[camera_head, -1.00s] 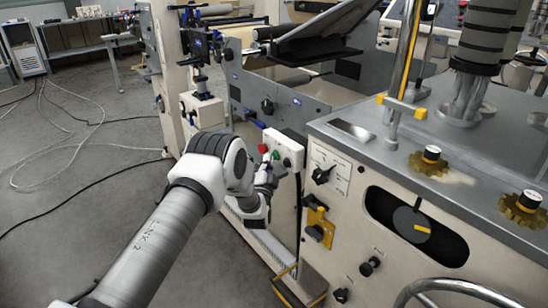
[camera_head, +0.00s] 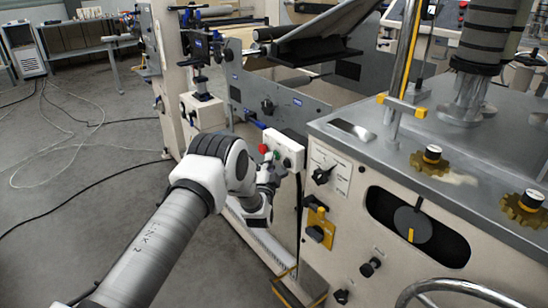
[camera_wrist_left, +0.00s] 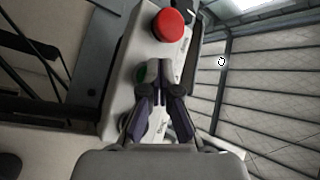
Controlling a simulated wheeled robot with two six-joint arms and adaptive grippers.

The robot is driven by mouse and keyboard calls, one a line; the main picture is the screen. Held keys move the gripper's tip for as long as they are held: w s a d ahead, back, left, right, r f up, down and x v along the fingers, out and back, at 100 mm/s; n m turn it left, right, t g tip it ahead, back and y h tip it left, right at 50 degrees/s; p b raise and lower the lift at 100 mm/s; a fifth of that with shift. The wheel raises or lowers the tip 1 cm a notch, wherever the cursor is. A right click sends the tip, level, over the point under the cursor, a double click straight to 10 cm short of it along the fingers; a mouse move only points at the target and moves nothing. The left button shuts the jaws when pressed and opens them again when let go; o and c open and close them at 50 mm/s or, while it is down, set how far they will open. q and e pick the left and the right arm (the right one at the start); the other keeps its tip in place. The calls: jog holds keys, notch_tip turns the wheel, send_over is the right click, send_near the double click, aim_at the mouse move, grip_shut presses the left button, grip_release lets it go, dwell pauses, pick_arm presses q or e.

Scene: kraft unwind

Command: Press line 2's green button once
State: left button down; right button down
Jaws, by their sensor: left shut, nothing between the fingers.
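A small white control box (camera_head: 287,146) is fixed to the machine frame. It carries a red button (camera_head: 263,149), a green button (camera_head: 275,156) and a dark knob (camera_head: 287,163). My left gripper (camera_head: 274,166) is shut and empty, its tips close to the box face. In the left wrist view the red button (camera_wrist_left: 168,25) stands out above. The green button (camera_wrist_left: 141,74) is partly hidden behind the shut fingertips (camera_wrist_left: 161,72). I cannot tell whether the tips touch it. My right gripper is not in view.
The machine side panel (camera_head: 340,232) with a rotary switch (camera_head: 322,175) and a handwheel (camera_head: 455,288) stands close right of the left arm. Loose cables (camera_head: 75,150) lie across the floor at left, which is otherwise open.

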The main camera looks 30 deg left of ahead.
pick_arm(q)
jog(key=shift+s+a+p, duration=0.25)
jog(key=shift+s+p, duration=0.3)
jog(key=shift+s, duration=0.3)
jog(key=s+p, duration=0.1)
jog(key=s+a+p, duration=0.1)
jog(key=s, duration=0.1)
jog(key=s+a+p, duration=0.1)
jog(key=shift+s, duration=0.3)
dwell(0.4)
